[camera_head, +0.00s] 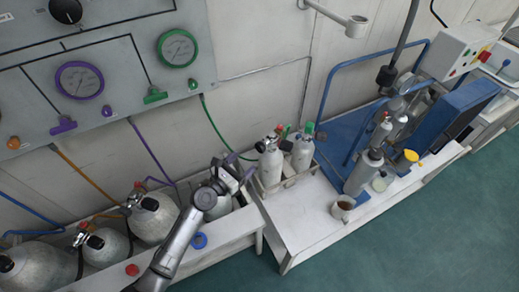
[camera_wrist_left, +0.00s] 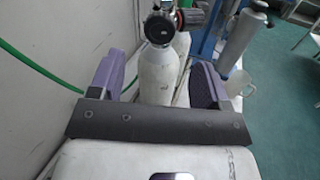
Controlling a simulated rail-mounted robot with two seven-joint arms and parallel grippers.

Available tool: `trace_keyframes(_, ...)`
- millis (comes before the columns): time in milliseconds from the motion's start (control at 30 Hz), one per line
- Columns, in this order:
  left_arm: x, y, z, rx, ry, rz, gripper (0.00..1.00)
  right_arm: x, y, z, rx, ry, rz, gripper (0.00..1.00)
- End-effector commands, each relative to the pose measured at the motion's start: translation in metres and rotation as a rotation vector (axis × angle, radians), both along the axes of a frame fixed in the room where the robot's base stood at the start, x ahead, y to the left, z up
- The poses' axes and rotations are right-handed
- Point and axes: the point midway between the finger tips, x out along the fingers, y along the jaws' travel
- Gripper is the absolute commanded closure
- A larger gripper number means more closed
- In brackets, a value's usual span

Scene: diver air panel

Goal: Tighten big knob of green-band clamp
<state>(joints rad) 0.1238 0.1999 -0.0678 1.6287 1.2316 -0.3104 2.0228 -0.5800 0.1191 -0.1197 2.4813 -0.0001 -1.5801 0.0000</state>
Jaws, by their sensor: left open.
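No green-band clamp can be made out for certain. Two small pale cylinders stand in a rack: the left one (camera_head: 270,164) has a black and red valve top, and the right one (camera_head: 302,154) has a green piece (camera_head: 309,128) on top. The green hose (camera_head: 216,128) runs down from the panel toward them. My left gripper (camera_head: 233,172) is open, to the left of the rack. In the left wrist view its purple fingers (camera_wrist_left: 158,82) are apart, with a pale cylinder (camera_wrist_left: 158,78) seen beyond and between them.
Large grey cylinders (camera_head: 153,217) line the wall bench at left. A mug (camera_head: 342,207) stands on the white bench (camera_head: 305,225), with a blue-framed machine behind. The green floor at lower right is clear.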

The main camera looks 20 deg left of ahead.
Motion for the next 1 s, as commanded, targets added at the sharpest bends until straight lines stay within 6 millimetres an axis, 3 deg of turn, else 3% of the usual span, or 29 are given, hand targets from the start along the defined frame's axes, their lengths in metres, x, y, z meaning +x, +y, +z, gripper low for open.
trace_keyframes(200,0.039,-0.014,-0.001,0.002,-0.003,0.000,0.29,0.000,0.001,-0.011,0.004,0.001,-0.003,0.30)
trace_keyframes(500,0.074,-0.027,-0.001,0.003,-0.001,-0.002,0.29,0.000,0.001,-0.022,0.004,0.002,-0.002,0.30)
trace_keyframes(1000,0.084,-0.031,0.000,0.003,0.000,-0.002,0.29,0.000,-0.002,-0.024,-0.006,0.002,0.004,0.30)
